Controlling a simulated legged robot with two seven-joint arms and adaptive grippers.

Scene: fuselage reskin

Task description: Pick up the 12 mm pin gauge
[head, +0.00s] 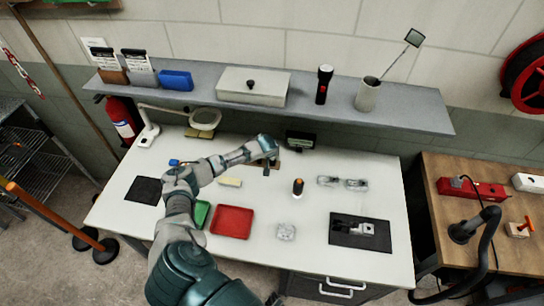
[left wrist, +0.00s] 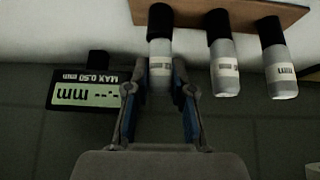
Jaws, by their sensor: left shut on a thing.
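In the left wrist view, several black-and-white pin gauges show in a wooden rack (left wrist: 190,8), with three white handles in sight. My left gripper (left wrist: 160,68) is shut on the leftmost pin gauge (left wrist: 160,50), with one blue-padded finger on each side of its white handle. The black end of this gauge is still at the rack. The label digits are too blurred to read, so I cannot tell its size. In the head view my left gripper (head: 268,162) is at the rack near the back of the table, and my arm partly hides the rack. My right gripper is not in view.
A small gauge display (left wrist: 85,90) stands beside the rack; it also shows in the head view (head: 300,139). A red tray (head: 231,222), a green tray (head: 202,214), safety glasses (head: 342,183) and a black mat (head: 345,241) lie on the white table. A shelf (head: 420,116) overhangs the back.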

